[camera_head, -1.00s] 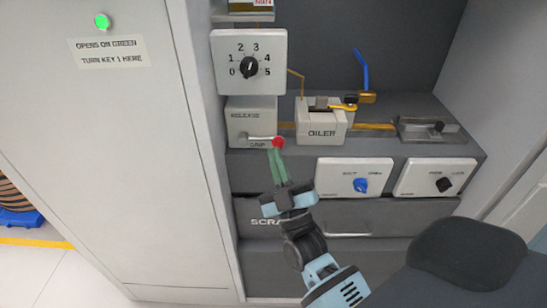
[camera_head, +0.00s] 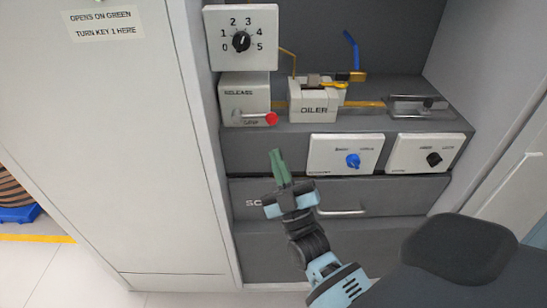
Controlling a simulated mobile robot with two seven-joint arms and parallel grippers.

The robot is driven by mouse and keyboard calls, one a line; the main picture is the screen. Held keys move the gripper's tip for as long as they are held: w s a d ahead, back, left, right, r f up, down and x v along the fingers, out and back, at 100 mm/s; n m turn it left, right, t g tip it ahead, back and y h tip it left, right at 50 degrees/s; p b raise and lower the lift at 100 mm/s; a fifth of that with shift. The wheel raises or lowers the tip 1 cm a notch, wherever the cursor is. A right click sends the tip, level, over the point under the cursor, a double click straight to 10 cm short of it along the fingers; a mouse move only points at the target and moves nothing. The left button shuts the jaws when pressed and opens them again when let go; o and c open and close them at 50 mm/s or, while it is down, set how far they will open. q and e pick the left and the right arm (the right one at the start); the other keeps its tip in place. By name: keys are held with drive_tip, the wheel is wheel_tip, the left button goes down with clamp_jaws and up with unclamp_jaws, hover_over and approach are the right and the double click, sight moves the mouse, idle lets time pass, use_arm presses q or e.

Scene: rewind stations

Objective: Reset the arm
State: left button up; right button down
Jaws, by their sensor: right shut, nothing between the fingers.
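The task's arm could be the lever with the red knob (camera_head: 271,118) on the pale box (camera_head: 245,92) marked RELEASE at its top; I cannot tell for certain. The lever lies nearly level, its knob at the right, by the lower word on the box. My right gripper (camera_head: 276,153) is shut and empty, its green fingers together, below the knob and apart from it in the picture. My left gripper is not in view.
A numbered dial (camera_head: 241,41) stands above the lever box. An oiler (camera_head: 313,103) and a metal clamp-like fixture (camera_head: 418,106) sit on the grey shelf. Below are a blue-knob panel (camera_head: 345,154), a black-knob panel (camera_head: 427,153) and a drawer (camera_head: 390,197). A tall cabinet (camera_head: 110,150) fills the left.

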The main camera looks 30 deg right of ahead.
drive_tip(key=shift+f, duration=0.15)
